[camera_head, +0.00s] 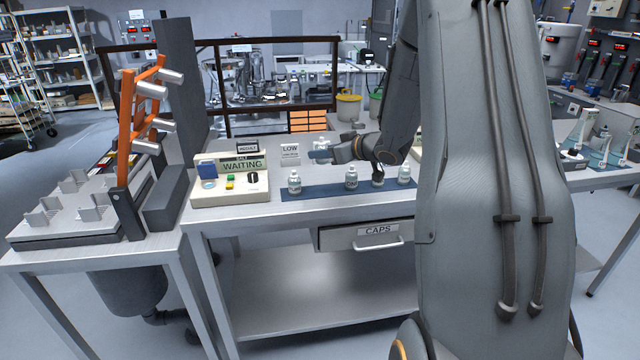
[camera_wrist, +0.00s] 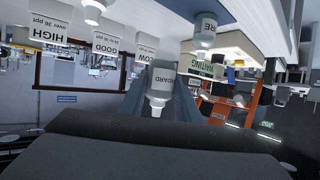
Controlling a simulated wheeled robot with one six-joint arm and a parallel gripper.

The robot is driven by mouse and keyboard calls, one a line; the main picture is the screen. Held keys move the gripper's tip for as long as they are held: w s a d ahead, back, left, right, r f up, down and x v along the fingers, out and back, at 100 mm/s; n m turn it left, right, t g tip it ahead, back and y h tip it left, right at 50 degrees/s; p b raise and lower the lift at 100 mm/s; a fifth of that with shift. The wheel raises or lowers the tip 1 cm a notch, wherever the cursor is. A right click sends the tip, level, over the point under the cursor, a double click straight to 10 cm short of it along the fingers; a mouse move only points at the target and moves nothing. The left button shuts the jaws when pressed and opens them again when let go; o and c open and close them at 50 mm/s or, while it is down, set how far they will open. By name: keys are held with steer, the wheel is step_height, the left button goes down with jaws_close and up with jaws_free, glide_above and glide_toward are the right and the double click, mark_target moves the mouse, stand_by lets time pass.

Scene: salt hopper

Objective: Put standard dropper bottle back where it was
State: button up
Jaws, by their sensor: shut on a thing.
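The standard dropper bottle (camera_wrist: 161,82), a small clear bottle with a pale label ending in "ARD", is between my gripper's fingers in the wrist view, which looks upside down. My gripper (camera_head: 319,151) is shut on it. In the head view the held bottle (camera_head: 323,143) is small and partly hidden by the gripper, above the bench. Below it is a blue mat (camera_head: 322,191), with a bottle (camera_head: 295,183) at its left and more bottles (camera_head: 351,179) to the right. A bare stretch of mat lies between these two.
A bottle (camera_wrist: 204,30) labelled "RE" at its visible end stands on the mat near my gripper. A control box (camera_head: 229,181) reading "WAITING" is left of the mat. A LOW card (camera_head: 290,154) stands behind. The CAPS drawer (camera_head: 372,234) is under the bench.

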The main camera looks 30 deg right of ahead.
steer(key=p, duration=0.1)
glide_above(324, 191)
step_height(324, 191, down, 6)
steer(key=shift+w+r, duration=0.15)
steer(key=shift+r, duration=0.1)
steer(key=shift+f+p, duration=0.5)
steer(key=shift+f, duration=1.65)
steer(key=o, duration=1)
steer(key=shift+f, duration=0.15)
steer(key=shift+o, duration=0.3)
